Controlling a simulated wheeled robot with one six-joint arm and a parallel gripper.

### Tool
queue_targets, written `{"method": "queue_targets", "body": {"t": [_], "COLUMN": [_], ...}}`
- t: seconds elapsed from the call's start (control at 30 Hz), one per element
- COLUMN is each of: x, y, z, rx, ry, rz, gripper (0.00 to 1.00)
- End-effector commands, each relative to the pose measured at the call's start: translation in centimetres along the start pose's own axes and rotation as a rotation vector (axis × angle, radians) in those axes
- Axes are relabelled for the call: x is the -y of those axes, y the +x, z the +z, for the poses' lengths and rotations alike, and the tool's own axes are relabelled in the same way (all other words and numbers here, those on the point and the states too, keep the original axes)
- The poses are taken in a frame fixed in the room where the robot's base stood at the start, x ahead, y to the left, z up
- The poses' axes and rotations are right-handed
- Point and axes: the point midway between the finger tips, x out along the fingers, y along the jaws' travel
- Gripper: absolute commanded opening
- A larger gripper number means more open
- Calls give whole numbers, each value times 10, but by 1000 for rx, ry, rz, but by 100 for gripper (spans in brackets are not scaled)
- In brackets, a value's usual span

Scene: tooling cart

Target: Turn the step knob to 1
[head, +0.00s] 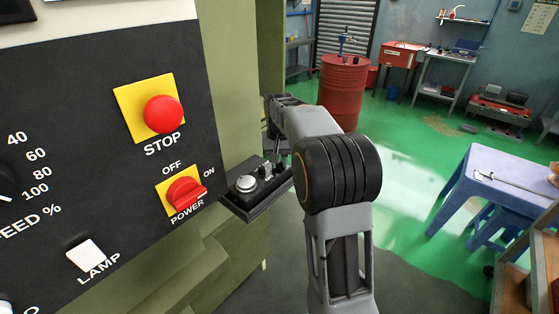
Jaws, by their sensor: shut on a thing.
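A small black control box (260,195) juts out from the green machine's side, left of my arm. A round silver-topped part (246,183) sits at its near left end, and a smaller fitting stands behind it. My arm reaches over the box and bends down at its far end. My gripper (278,158) is small and partly hidden there, low over the box. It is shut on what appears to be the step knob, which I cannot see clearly. The knob's pointer and the number marks cannot be read.
The black panel close at left carries a red STOP button (163,114), a red POWER switch (186,194), a white LAMP switch (85,255) and a partly cut-off percent dial (6,180). A red drum (343,95) and a blue table (490,185) stand farther off on green floor.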

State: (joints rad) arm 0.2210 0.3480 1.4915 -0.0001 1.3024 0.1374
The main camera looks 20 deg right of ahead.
Motion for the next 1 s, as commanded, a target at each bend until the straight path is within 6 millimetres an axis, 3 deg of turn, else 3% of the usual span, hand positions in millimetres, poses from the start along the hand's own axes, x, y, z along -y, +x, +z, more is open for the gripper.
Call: {"method": "queue_targets", "body": {"t": [0.1, 0.13, 0.4, 0.77, 1.0], "x": [0, 0, 0, 0, 0], "y": [0, 0, 0, -10, -54], "z": [0, 0, 0, -1, -1], "rx": [-2, -2, -1, -3, -6], "ry": [-1, -1, -1, -1, -1], "rz": [-1, -1, 0, -1, -1], "gripper": [0, 23, 48, 48, 48]}}
